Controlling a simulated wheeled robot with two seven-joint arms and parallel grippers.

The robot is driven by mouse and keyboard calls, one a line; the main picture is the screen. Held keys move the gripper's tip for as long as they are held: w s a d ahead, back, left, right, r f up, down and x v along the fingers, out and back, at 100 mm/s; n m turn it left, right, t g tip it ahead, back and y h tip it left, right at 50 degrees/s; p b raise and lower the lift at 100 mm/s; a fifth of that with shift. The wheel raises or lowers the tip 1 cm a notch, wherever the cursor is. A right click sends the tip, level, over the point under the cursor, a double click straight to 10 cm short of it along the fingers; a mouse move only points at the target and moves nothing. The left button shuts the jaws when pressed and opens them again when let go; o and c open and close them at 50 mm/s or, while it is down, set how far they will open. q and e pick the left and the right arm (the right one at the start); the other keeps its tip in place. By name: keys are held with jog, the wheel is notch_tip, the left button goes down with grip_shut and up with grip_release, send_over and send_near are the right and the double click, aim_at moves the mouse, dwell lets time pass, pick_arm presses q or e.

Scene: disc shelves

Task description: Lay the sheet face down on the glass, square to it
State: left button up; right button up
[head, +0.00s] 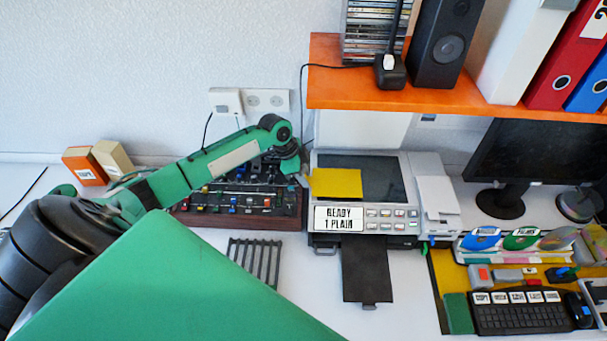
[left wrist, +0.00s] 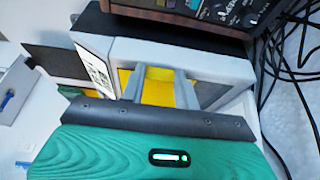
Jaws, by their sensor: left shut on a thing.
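The copier (head: 325,240) stands in the middle of the head view, its dark glass (head: 385,178) facing up. A plain yellow sheet (head: 337,184) lies over the left front part of the glass, its edges looking roughly in line with it. I cannot tell whether it touches the glass. My left gripper (head: 306,179) is shut on the sheet's left edge. In the left wrist view the two grey fingers (left wrist: 160,75) show with the yellow sheet (left wrist: 165,93) between and beside them. The sheet's underside is hidden. My right gripper is not in view.
A sign on the copier's front (head: 339,218) reads "READY 1 PLAIN", beside several buttons. A control board with coloured knobs (head: 240,200) stands left of the copier. An orange shelf (head: 440,103) overhangs behind. A keyboard (head: 520,315) and disc rack (head: 525,250) stand right.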

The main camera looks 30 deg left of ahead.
pick_arm(q)
jog(key=shift+f, duration=0.35)
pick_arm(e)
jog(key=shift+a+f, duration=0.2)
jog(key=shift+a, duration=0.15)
pick_arm(q)
jog(key=shift+f, duration=0.25)
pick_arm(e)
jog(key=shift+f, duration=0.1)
pick_arm(q)
jog(key=o, duration=1)
jog(key=shift+o, duration=0.2)
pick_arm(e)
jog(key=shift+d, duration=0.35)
pick_arm(q)
jog(key=b+v, duration=0.3)
jog(key=v, duration=1.1)
jog(key=shift+b, duration=0.35)
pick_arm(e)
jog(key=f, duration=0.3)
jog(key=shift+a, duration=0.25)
